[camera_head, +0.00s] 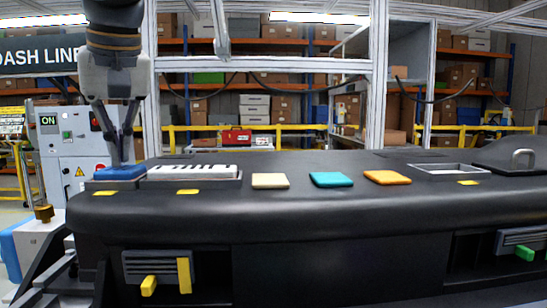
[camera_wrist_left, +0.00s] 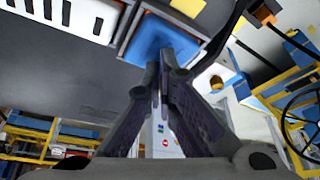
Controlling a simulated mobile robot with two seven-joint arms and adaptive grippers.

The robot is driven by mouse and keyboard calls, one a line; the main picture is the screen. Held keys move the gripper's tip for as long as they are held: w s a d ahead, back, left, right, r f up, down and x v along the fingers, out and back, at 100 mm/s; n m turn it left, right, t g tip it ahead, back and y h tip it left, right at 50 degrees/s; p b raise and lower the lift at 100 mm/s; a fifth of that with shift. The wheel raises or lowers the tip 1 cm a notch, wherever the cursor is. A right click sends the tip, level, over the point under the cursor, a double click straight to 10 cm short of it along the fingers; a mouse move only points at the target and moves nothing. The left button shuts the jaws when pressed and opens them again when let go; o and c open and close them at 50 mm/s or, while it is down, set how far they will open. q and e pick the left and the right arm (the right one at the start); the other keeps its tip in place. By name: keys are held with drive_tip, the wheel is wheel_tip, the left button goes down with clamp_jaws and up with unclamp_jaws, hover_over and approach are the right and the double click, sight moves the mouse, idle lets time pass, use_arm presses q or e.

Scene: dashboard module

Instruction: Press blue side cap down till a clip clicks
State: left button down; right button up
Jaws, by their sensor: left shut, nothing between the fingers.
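The blue side cap (camera_head: 119,172) sits at the left end of the black dashboard (camera_head: 330,222), beside the white slotted vent panel (camera_head: 192,171). In the left wrist view the blue cap (camera_wrist_left: 160,38) lies in a grey frame. My left gripper (camera_head: 122,160) points straight down at the cap with its fingers shut and empty. Its fingertips (camera_wrist_left: 163,68) appear at the cap's surface and cover part of it; whether they touch it I cannot tell. I cannot see a clip. My right gripper is not in view.
Cream (camera_head: 270,181), teal (camera_head: 331,179) and orange (camera_head: 387,177) pads lie along the dashboard top. An empty rectangular frame (camera_head: 450,169) and a dark lid with a grey handle (camera_head: 523,158) are at the right. A white frame post (camera_head: 377,75) stands behind.

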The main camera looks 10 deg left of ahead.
use_arm(q)
wheel_tip(320, 180, up, 8)
drive_tip(key=shift+f, duration=0.25)
idle(0.4)
